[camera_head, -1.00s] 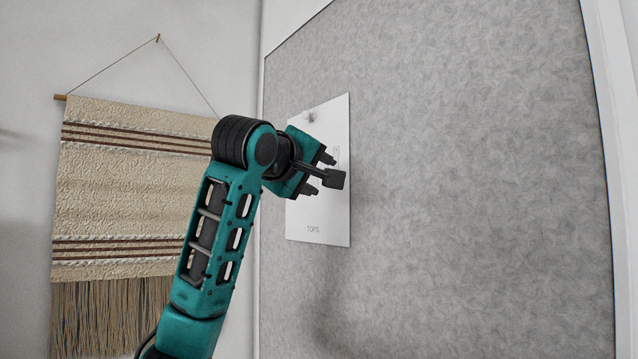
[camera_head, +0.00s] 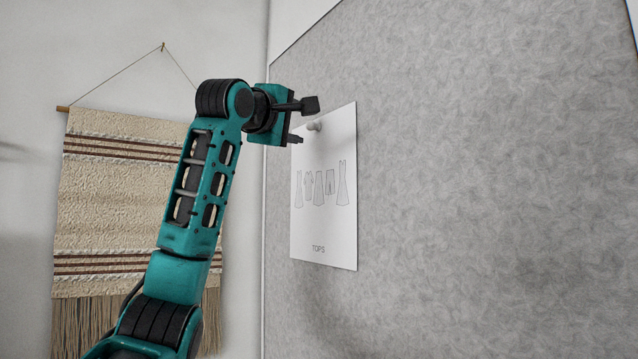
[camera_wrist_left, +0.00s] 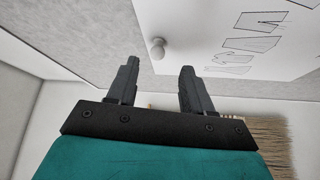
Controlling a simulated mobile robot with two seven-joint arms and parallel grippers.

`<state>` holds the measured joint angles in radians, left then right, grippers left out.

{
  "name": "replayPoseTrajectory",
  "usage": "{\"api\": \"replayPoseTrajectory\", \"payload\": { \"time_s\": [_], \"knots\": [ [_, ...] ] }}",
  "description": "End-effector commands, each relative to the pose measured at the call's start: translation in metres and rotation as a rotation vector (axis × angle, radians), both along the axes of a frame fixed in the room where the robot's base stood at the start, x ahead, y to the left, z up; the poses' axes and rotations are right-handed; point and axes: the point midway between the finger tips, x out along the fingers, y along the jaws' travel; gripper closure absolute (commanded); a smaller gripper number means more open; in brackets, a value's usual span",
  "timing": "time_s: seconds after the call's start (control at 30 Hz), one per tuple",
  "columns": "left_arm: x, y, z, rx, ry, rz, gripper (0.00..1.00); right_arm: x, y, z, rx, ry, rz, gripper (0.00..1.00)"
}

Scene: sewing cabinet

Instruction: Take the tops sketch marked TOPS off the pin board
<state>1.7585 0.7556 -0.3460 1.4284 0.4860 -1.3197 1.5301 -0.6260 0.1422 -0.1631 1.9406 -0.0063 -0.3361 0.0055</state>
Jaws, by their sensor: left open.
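The tops sketch (camera_head: 323,222) is a white sheet with garment drawings and the word TOPS near its bottom edge. It hangs flat on the grey pin board (camera_head: 480,180), held by a pale round pin (camera_head: 315,126) near its top. In the left wrist view the sketch (camera_wrist_left: 205,40) is at the upper right, and the pin (camera_wrist_left: 157,48) shows just beyond the fingers. My left gripper (camera_head: 301,122) is at the sheet's upper left, apart from the pin. Its two fingers (camera_wrist_left: 158,88) are spread and empty. My right gripper is in neither view.
A woven wall hanging (camera_head: 140,205) with a fringe hangs on the wall to the left, behind my left arm. The pin board is bare to the right of the sketch. The board's left edge runs close beside the sheet.

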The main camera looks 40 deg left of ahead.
Motion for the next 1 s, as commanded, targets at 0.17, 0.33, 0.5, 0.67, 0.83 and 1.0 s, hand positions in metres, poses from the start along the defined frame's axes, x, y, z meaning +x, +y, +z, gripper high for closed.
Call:
{"api": "replayPoseTrajectory", "payload": {
  "time_s": [0.17,0.33,0.5,0.67,0.83,1.0],
  "knots": [
    [0.025,0.006,0.011,-0.001,0.003,0.002,0.49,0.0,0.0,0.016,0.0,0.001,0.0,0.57],
    [0.043,0.011,0.012,-0.002,0.002,0.001,0.49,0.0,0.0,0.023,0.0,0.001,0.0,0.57],
    [0.047,0.012,0.01,0.0,0.0,0.0,0.49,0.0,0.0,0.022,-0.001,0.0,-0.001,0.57],
    [0.046,0.012,0.01,0.0,0.0,0.0,0.54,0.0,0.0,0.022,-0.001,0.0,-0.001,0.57],
    [0.046,0.011,0.01,0.0,0.001,0.0,0.7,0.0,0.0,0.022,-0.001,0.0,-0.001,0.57],
    [0.046,0.011,0.01,0.0,0.001,0.0,0.87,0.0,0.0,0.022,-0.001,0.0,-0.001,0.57]
  ]
}}
